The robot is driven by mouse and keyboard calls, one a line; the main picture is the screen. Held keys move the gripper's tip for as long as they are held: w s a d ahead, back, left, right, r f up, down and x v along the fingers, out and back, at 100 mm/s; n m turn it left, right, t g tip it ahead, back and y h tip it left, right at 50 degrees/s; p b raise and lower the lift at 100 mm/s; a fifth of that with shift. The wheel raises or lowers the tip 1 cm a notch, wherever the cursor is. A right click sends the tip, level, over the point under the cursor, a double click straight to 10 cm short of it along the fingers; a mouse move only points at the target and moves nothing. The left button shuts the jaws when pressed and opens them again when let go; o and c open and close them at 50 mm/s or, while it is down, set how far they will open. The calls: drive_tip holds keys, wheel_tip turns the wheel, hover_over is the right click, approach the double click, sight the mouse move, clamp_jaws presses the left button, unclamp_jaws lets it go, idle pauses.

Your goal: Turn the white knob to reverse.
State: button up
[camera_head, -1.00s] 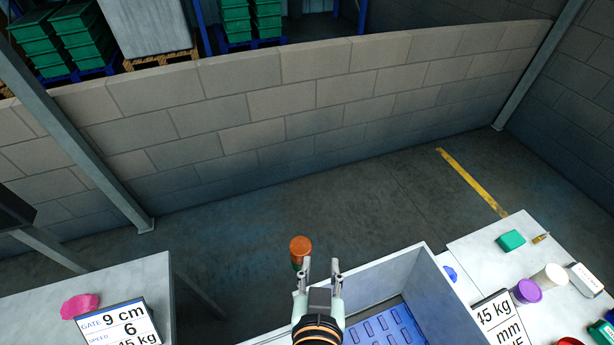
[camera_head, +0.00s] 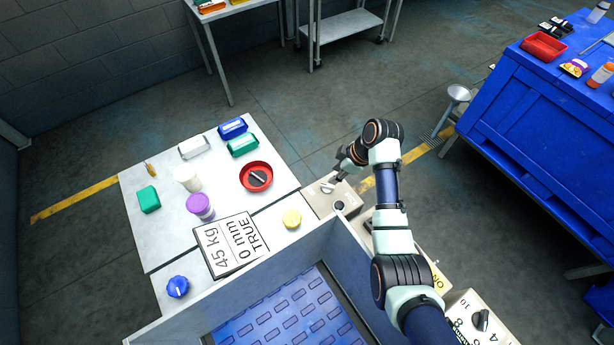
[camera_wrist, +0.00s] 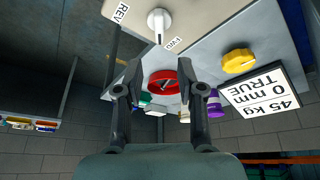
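The white knob (camera_wrist: 158,20) is at the top of the wrist view, on a beige panel (camera_wrist: 200,18). A REV label (camera_wrist: 122,13) lies to its left, and a partly cut label (camera_wrist: 173,43), seemingly FWD, is at its lower right. The knob's pointer points down in the picture, nearer the lower-right label. In the head view the white knob (camera_head: 327,188) sits on the beige control box, just below my gripper (camera_head: 338,174). In the wrist view my gripper (camera_wrist: 160,68) is open, with nothing between its fingers. The knob appears beyond the fingertips, apart from them.
A black knob (camera_head: 339,205) is on the same box. A blue-floored bin (camera_head: 290,310) is in front. A blue bench (camera_head: 560,110) stands at right.

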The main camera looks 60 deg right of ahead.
sight(329, 186)
drive_tip(key=x, duration=0.2)
drive_tip(key=s+b+x, duration=0.1)
drive_tip(key=x, duration=0.5)
drive_tip(key=shift+s+d+f, duration=0.25)
drive_tip(key=shift+s+f, duration=0.05)
drive_tip(key=shift+f, duration=0.05)
clamp_jaws()
